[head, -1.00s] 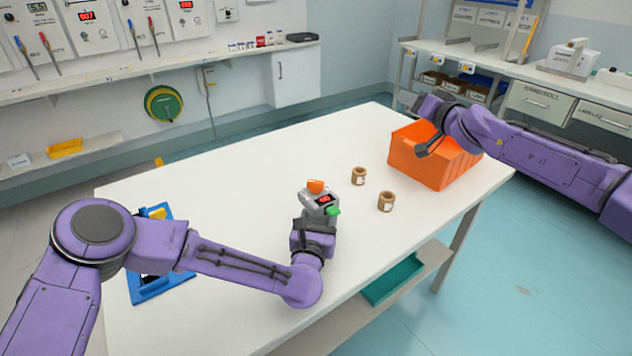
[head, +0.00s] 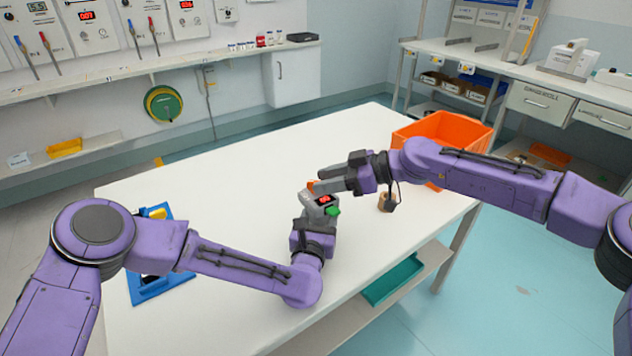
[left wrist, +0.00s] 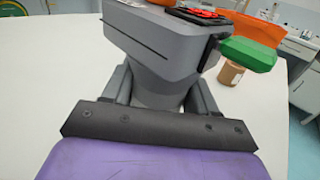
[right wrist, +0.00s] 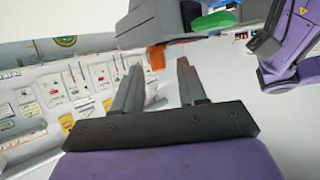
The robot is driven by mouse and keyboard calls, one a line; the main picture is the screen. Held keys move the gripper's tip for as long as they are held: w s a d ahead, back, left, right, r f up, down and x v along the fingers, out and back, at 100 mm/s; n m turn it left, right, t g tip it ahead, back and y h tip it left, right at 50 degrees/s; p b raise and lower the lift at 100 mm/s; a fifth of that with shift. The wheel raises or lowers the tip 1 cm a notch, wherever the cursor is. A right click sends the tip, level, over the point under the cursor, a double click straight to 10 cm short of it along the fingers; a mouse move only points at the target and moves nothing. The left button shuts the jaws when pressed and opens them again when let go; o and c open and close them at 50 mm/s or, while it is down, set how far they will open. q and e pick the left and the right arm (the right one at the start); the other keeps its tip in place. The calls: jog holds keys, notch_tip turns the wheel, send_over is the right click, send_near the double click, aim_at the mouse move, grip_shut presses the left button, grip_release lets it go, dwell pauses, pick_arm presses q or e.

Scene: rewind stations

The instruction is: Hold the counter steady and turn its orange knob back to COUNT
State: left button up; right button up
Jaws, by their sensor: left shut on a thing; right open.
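The grey counter (head: 318,208) stands near the table's middle, with a red display and a green button (head: 333,211). Its orange knob (head: 311,184) on top is partly hidden by my right gripper (head: 324,183). My left gripper (left wrist: 160,88) is shut on the counter's grey lower body (left wrist: 165,55), one finger on each side. My right gripper is open and comes in from the right at knob height. In the right wrist view the knob (right wrist: 156,58) shows between and just beyond the two fingertips. I cannot tell whether they touch it, and the knob's mark is not readable.
An orange crate (head: 462,132) stands at the table's right end. A blue holder (head: 150,288) with a yellow piece lies at left. The white table (head: 240,160) behind the counter is clear.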

jog(key=shift+x, duration=1.55)
jog(key=shift+c, duration=0.3)
grip_shut()
